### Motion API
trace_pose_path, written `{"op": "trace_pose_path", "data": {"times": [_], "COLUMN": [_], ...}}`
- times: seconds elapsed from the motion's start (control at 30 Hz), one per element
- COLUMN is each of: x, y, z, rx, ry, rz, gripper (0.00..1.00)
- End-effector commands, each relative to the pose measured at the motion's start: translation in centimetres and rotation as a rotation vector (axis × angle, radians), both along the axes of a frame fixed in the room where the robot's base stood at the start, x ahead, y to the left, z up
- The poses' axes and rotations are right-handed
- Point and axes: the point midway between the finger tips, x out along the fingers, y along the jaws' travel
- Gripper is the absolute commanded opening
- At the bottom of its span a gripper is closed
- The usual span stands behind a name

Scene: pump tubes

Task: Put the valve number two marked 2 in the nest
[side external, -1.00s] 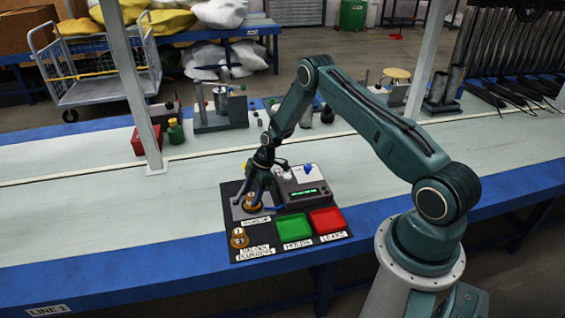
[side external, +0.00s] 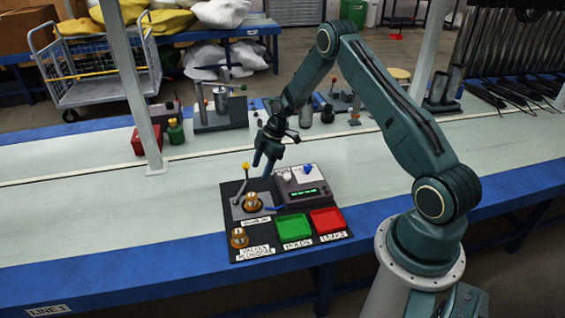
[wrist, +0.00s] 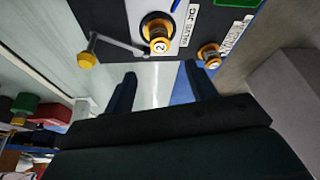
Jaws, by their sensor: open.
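A brass valve marked 2 (wrist: 157,36) stands upright on the grey nest plate (side external: 239,212), beside a printed label; this valve (side external: 253,203) also shows in the side view. A second brass valve (side external: 240,238) stands near the mat's front left corner; it also shows in the wrist view (wrist: 209,54), its number not readable. My gripper (side external: 263,168) is open and empty, raised above and behind the nest. In the wrist view its two fingers (wrist: 160,72) are apart with nothing between them.
A grey lever with a yellow knob (side external: 245,165) stands beside the nest. A grey box with a green display (side external: 301,190), a green tray (side external: 294,228) and a red tray (side external: 327,221) share the black mat. The bench left of the mat is clear.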

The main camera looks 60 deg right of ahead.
Motion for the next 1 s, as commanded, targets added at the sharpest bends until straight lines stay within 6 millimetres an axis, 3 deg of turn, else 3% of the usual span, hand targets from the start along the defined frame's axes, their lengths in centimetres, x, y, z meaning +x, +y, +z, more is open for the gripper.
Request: {"op": "trace_pose_path", "data": {"times": [0.57,0.77,1.0], "x": [0.1,0.2,-0.5], "y": [0.2,1.2,3.5], "z": [0.7,4.2,11.2], "rx": [-0.005,-0.024,-0.062], "ry": [0.002,0.010,0.024], "rz": [-0.007,-0.045,-0.136], "gripper": [0.57,0.57,0.57]}}
